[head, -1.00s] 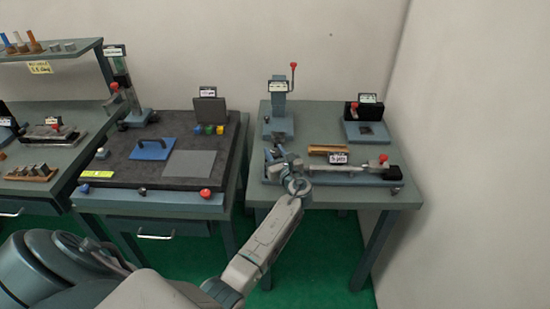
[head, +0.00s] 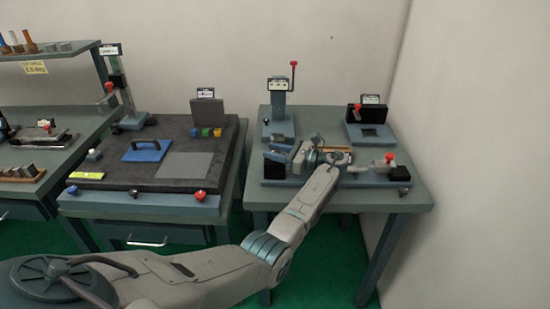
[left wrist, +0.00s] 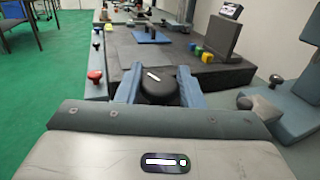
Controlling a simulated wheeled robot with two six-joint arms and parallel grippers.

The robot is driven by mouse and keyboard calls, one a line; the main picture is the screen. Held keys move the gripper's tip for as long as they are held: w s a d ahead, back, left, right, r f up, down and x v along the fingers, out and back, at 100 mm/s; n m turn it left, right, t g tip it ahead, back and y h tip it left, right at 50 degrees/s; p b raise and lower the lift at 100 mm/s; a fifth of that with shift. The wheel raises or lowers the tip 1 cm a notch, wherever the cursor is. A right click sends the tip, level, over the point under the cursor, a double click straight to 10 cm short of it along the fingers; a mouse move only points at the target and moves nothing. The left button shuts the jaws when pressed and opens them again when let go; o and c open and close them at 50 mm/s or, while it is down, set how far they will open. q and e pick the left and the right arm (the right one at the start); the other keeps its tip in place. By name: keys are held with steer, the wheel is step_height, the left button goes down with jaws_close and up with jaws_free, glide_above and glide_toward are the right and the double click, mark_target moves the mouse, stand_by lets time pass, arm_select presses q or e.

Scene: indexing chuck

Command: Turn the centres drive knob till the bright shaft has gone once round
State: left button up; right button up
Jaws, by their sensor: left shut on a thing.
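The centres bench (head: 335,183) stands along the front of the right-hand table. In the left wrist view my left gripper (left wrist: 160,88) has its two blue fingers on either side of a round black knob (left wrist: 160,85) with a white mark on its face. It is shut on this knob, which looks to be the centres drive knob. In the head view my left gripper (head: 287,160) comes over the bench from the front and points left at its left end. My wrist hides much of the bright shaft. My right gripper is not in view.
A stand with a red-tipped lever (head: 293,63) is behind the bench, and a black-backed fixture (head: 367,114) is at the back right. A red knob (head: 390,157) tops the bench's right end.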

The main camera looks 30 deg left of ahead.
arm_select(q)
steer(key=shift+n+g+b, duration=0.3)
steer(key=shift+n+g, duration=0.1)
steer(key=shift+g, duration=0.2)
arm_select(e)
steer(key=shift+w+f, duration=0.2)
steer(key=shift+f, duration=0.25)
arm_select(q)
steer(key=o, duration=0.9)
steer(key=shift+o, duration=0.2)
steer(key=b+v, duration=0.4)
steer(key=v, duration=0.6)
steer(key=shift+w, duration=0.1)
steer(key=shift+w+d+r, duration=0.1)
steer(key=shift+d, duration=0.3)
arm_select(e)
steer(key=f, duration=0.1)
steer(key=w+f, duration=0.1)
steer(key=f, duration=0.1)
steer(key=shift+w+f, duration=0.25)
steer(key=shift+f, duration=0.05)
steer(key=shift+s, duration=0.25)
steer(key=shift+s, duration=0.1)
